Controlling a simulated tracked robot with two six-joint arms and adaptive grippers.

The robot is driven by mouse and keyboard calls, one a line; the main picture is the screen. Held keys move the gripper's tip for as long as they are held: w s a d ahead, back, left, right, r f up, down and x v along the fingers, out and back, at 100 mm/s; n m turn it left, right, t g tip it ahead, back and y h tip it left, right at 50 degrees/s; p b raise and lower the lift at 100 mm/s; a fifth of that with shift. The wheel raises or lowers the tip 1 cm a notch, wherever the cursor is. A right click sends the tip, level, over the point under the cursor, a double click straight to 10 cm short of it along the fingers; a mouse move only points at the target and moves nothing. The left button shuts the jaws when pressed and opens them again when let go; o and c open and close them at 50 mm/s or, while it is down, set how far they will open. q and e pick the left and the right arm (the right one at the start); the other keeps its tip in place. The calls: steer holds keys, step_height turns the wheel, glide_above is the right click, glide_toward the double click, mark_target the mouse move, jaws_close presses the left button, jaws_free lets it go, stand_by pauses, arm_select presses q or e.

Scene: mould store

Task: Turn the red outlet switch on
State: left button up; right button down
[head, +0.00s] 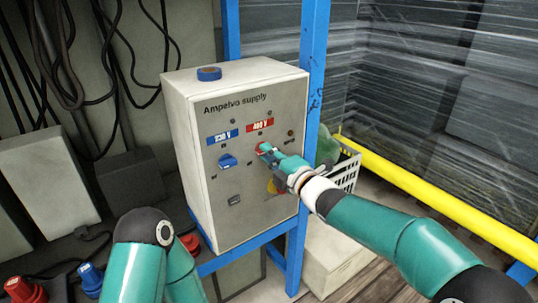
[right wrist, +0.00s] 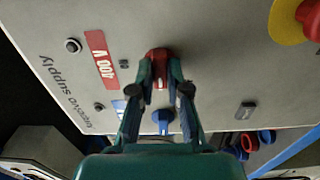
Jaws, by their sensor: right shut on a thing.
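The red outlet switch (right wrist: 158,66) is a red knob on the front of the grey Ampelvo supply box (head: 247,215), below the red 400 V label (head: 260,125). My right gripper (head: 265,150) is at this knob. In the right wrist view the fingers of my right gripper (right wrist: 160,80) are shut on the red knob, one on each side. In the head view the gripper hides most of the knob. My left arm shows at the bottom left, but its gripper is not in view.
A blue knob (head: 227,161) sits left of the red one, under the blue 230 V label (head: 222,137). A yellow-and-red knob (right wrist: 300,18) is near. Blue tape (head: 209,73) lies on the box. A blue post (head: 308,120) and white crate (head: 346,172) stand right.

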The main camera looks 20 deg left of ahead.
steer(key=shift+f+m, duration=0.2)
steer(key=shift+m, duration=0.1)
steer(key=shift+d+f+m+p, duration=0.1)
steer(key=shift+m+p, duration=1.4)
steer(key=shift+m, duration=2.85)
steer(key=shift+f+m+p, duration=0.1)
steer(key=shift+m+p, duration=1.35)
steer(key=shift+m, duration=2.9)
steer(key=c, duration=1.2)
jaws_free()
steer(key=shift+c, duration=0.2)
steer(key=shift+o, duration=0.5)
steer(key=shift+r, duration=0.25)
